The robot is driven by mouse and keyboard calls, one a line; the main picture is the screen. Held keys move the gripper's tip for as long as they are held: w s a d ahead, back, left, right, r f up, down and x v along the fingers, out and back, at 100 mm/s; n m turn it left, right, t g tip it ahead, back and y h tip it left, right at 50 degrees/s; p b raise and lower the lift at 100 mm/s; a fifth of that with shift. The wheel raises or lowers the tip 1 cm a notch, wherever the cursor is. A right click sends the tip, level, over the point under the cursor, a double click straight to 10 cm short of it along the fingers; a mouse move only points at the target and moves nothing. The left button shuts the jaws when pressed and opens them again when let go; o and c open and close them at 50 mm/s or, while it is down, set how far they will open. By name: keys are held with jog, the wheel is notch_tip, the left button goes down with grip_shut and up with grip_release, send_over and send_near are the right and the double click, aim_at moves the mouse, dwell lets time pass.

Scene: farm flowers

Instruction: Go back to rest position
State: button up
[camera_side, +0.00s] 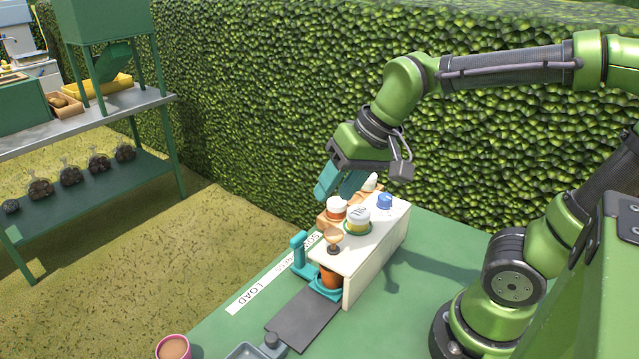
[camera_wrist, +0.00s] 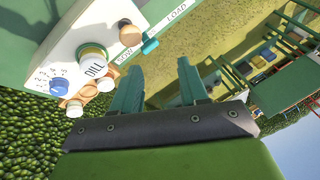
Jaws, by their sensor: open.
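My gripper (camera_side: 340,181) is in the air above the back end of a white box-like machine (camera_side: 378,247) on the green table. Its teal fingers are apart, with nothing between them. In the wrist view the fingers (camera_wrist: 161,85) stand apart and empty, beside the machine (camera_wrist: 32,27). A terracotta pot (camera_side: 329,277) sits partly hidden under the machine's front side.
A teal lever (camera_side: 299,252) stands beside the machine near a white label strip (camera_side: 262,286). A dark plate (camera_side: 305,318) and a pink cup (camera_side: 174,348) are toward the front. A hedge (camera_side: 255,90) rises behind. A metal shelf (camera_side: 90,120) stands at left, across open ground.

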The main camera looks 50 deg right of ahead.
jog(key=shift+s+d+r+n+t, duration=0.15)
jog(key=shift+s+t, duration=0.2)
jog(key=shift+s, duration=0.4)
jog(key=shift+s+d+r+n+t, duration=0.1)
jog(key=shift+s+t, duration=0.3)
jog(key=shift+s, duration=0.3)
jog(key=shift+s+d+r+n+t, duration=0.15)
jog(key=shift+s+t, duration=0.2)
jog(key=shift+s, duration=0.4)
